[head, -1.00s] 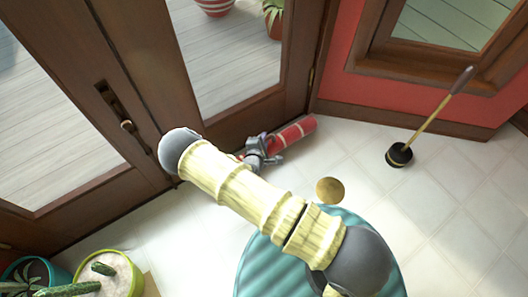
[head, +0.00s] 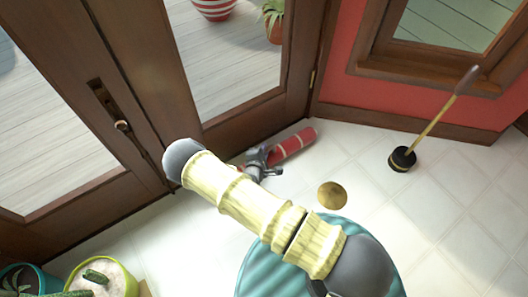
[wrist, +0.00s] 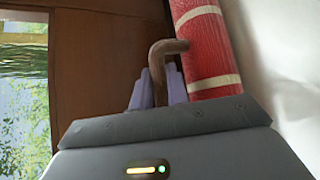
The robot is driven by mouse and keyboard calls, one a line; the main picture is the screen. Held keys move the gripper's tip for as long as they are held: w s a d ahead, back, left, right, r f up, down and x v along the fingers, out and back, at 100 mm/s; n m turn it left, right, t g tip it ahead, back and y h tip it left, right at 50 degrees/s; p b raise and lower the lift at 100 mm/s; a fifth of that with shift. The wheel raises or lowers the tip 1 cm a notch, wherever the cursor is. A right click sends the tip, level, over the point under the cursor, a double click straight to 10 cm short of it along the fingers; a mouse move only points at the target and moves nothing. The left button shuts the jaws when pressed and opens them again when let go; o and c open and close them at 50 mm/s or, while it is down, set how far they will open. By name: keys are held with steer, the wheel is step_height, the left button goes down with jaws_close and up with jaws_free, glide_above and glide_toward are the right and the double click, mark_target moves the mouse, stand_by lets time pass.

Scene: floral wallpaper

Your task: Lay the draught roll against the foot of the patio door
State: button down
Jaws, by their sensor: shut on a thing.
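The draught roll (head: 293,143) is a red cylinder with pale bands, low down near the foot of the patio door (head: 240,122). Its right part shows in the head view; my gripper and arm hide much of the rest. My gripper (head: 262,163) is at the roll's visible left part. In the wrist view, the roll (wrist: 208,45) is right of my gripper (wrist: 155,90), whose pale fingers are shut on a brown curved handle (wrist: 158,62) beside the roll. The brown door is close on the left there. I cannot tell whether the roll touches door or floor.
A plunger (head: 403,158) stands on the pale tiles at right, by the red wall. A round brass-coloured thing (head: 332,195) is right of my arm. A green pot (head: 122,280) is at lower left. The tiles at right are mostly clear.

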steer(key=shift+f, duration=0.1)
steer(key=c, duration=1.4)
jaws_free()
steer(key=shift+o, duration=0.2)
steer(key=shift+s+a+r, duration=0.1)
steer(key=shift+s+r, duration=0.2)
steer(key=shift+r, duration=0.05)
steer(key=p+v, duration=0.6)
steer(key=v, duration=0.5)
steer(key=shift+s, duration=0.2)
